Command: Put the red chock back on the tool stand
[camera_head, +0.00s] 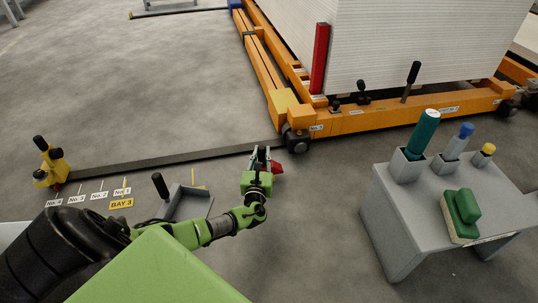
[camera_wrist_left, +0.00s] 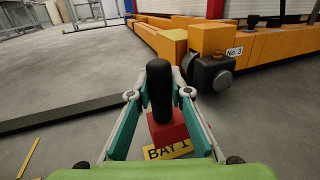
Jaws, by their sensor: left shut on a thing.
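The red chock (camera_head: 278,168) is partly hidden behind my left gripper (camera_head: 262,155) in the head view. The left wrist view shows its red block (camera_wrist_left: 168,132) and upright black handle (camera_wrist_left: 159,92). My left gripper (camera_wrist_left: 158,74) is shut on the handle, with a finger on each side. I cannot tell whether the block touches the floor. The grey tool stand (camera_head: 385,225) is at the right, apart from the gripper. It bears a green cylinder (camera_head: 424,132), blue-topped and yellow-topped tools in holders, and a green-handled block (camera_head: 462,212). My right gripper is not in view.
The orange frame (camera_head: 400,118) with a white stack (camera_head: 400,45) is just beyond, its black wheel (camera_head: 298,142) close to the gripper. A low grey kerb (camera_head: 150,163) runs left. A grey tray (camera_head: 188,203) and yellow block (camera_head: 50,168) are at left. Floor between gripper and stand is clear.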

